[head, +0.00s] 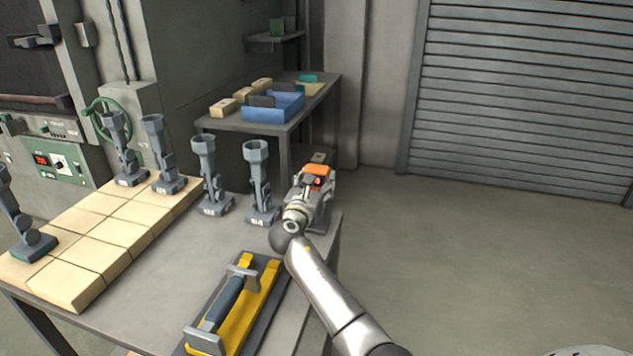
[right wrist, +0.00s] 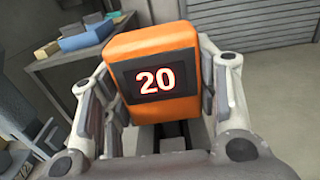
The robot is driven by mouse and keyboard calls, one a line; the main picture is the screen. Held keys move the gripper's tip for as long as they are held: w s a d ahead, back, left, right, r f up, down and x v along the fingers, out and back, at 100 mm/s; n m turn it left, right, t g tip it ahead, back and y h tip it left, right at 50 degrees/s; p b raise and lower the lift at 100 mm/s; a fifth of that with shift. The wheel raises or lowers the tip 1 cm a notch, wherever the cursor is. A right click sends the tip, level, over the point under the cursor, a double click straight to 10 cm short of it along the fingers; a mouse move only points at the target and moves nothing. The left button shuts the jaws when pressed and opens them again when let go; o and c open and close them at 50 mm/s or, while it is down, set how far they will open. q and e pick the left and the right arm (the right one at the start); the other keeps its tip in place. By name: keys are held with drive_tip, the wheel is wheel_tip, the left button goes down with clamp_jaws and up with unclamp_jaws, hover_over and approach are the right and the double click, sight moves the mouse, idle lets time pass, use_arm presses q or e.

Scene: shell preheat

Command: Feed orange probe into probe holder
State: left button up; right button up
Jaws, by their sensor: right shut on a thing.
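The orange probe (head: 318,172) is held at the table's right edge by my right gripper (head: 308,192), which is shut on it. In the right wrist view the probe's orange head (right wrist: 152,42) fills the middle, its dark display reading a red-lit 20, with a gripper finger on each side. A grey block (head: 321,222), perhaps the probe holder, is partly hidden behind my right gripper. I cannot tell whether the probe is in it or above it. My left gripper is not in view.
Several grey cup-topped stands, one of them (head: 259,180) close left of my gripper, line the table (head: 190,235). A yellow cradle (head: 262,292) with a dark-handled tool lies in front. A rear table holds a blue bin (head: 272,112). Floor at right is clear.

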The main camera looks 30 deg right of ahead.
drive_tip(key=o, duration=1.3)
drive_tip(key=v, duration=1.2)
